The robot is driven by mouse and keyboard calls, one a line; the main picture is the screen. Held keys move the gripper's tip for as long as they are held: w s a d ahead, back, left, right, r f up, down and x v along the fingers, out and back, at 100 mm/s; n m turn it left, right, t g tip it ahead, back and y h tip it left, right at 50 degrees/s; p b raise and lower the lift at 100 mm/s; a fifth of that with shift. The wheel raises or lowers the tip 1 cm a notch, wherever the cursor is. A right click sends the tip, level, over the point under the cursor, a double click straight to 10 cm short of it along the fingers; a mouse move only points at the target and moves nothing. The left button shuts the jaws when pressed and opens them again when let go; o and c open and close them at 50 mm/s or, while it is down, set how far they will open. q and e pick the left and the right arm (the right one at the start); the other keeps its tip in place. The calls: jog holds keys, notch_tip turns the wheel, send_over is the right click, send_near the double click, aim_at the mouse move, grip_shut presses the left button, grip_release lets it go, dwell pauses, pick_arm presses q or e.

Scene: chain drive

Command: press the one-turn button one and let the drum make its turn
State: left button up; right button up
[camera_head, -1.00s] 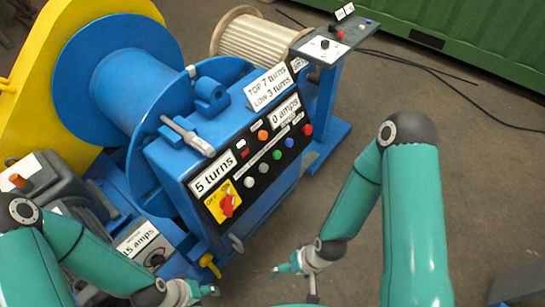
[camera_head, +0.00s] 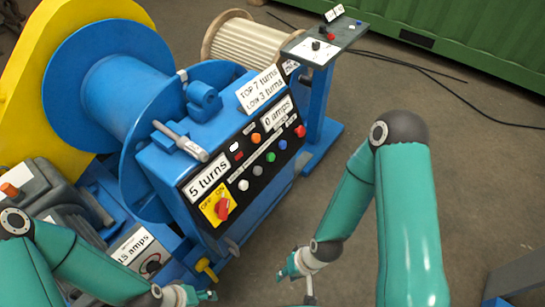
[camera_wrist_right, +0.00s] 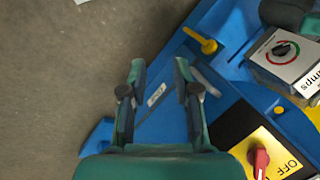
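The blue control panel (camera_head: 212,161) shows several round buttons in a row: white (camera_head: 243,185), grey-white (camera_head: 257,170), green (camera_head: 270,157), blue (camera_head: 283,145) and red (camera_head: 300,131). An orange button (camera_head: 256,138) sits above them. Their small labels are too small to read, so I cannot tell which is button one. Signs read "5 turns" and "0 amps". The blue drum (camera_head: 125,92) stands behind the panel. My right gripper (camera_head: 288,268) is below and right of the panel, apart from it; its fingers are spread and empty in the wrist view (camera_wrist_right: 158,78). My left gripper (camera_head: 208,295) is at the bottom edge, its fingers unclear.
A red switch (camera_head: 222,208) sits on a yellow plate at the panel's lower corner. A yellow-ended lever (camera_head: 206,270) juts out below. A wooden spool (camera_head: 245,40) and a small control stand (camera_head: 314,48) are behind. The concrete floor at right is mostly free.

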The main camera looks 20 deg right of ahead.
grip_shut()
dwell(1.0)
jog(key=shift+a, duration=0.1)
